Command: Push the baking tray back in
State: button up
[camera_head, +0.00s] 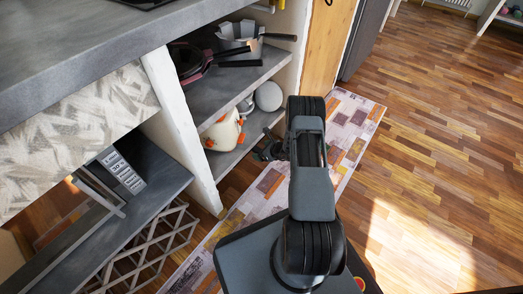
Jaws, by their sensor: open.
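I cannot clearly pick out a baking tray in this view. A dark flat item (147,3) shows at the top edge on the grey counter, cut off by the frame, and I cannot tell what it is. My gripper (264,148) is open, small and dark, partly hidden behind my own arm. It is in front of the open shelves, near the lower shelf with the white and orange pot (224,132). I see nothing held in it.
Dark pans (190,62) and a grey pot (238,32) stand on the upper shelf (222,88), handles pointing right. A white masonry post (182,125) divides the shelves. A patterned rug (345,112) lies along the counter. The wooden floor (440,140) to the right is clear.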

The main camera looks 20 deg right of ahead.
jog(key=shift+p+v, duration=0.75)
jog(key=shift+v, duration=0.7)
jog(key=shift+s+r, duration=0.1)
jog(key=p+v, duration=0.6)
jog(key=v, duration=0.8)
jog(key=a+r+n+g+y+p, duration=0.15)
jog(key=a+r+n+p, duration=0.4)
jog(key=r, duration=0.75)
jog(key=a+r+n+g+p, duration=0.2)
jog(key=a+r+n+p, duration=0.3)
jog(key=r, duration=0.8)
jog(key=a+r+n+g+y+p, duration=0.15)
jog(key=a+r+n+p, duration=0.35)
jog(key=r, duration=0.9)
jog(key=s+a+r+n+h+p, duration=0.1)
jog(key=s+r+n+p, duration=0.3)
jog(key=r, duration=0.6)
jog(key=s+a+r+n+h+p, duration=0.1)
jog(key=s+r+n+h+p, duration=0.3)
jog(key=r+p, duration=0.4)
jog(key=s+a+r+n+h+p, duration=0.2)
jog(key=s+r+n+p, duration=0.3)
jog(key=r, duration=0.7)
jog(key=shift+s+n+g+h+p, duration=0.35)
jog(key=shift+n+p, duration=0.3)
jog(key=shift+n, duration=0.3)
